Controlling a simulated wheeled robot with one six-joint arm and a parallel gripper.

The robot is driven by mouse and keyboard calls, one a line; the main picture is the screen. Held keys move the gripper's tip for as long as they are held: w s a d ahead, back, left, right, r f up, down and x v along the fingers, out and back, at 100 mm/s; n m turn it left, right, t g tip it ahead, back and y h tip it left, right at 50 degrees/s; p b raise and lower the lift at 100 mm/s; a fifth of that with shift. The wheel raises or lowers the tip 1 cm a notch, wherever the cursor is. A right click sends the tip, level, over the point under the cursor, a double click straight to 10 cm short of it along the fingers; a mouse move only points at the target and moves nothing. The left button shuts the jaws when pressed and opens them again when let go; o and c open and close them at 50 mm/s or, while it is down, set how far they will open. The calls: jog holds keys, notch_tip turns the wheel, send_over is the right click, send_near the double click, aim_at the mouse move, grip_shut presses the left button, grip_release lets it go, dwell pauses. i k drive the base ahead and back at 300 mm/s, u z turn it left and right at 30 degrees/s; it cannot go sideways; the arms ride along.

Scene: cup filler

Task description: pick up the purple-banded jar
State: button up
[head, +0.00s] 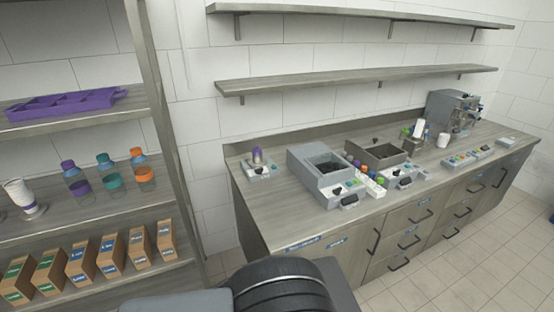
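The purple-banded jar (80,188) stands upright on the middle shelf of the rack at the left. It has a purple lid, a clear body and a purple band. To its right stand a teal-banded jar (111,182) and an orange-banded jar (144,176), with gaps between them. My gripper is not in view; only dark and grey parts of my own body show at the bottom middle.
The shelf rack (70,224) holds a purple tray (65,104) above, stacked white cups (20,194) left of the jars, and several cardboard boxes (110,256) below. A counter (262,217) with machines stands at the right. Tiled floor (440,265) is open in front.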

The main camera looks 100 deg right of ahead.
aim_at(257, 157)
jog(key=z, duration=2.4)
jog(key=i, duration=1)
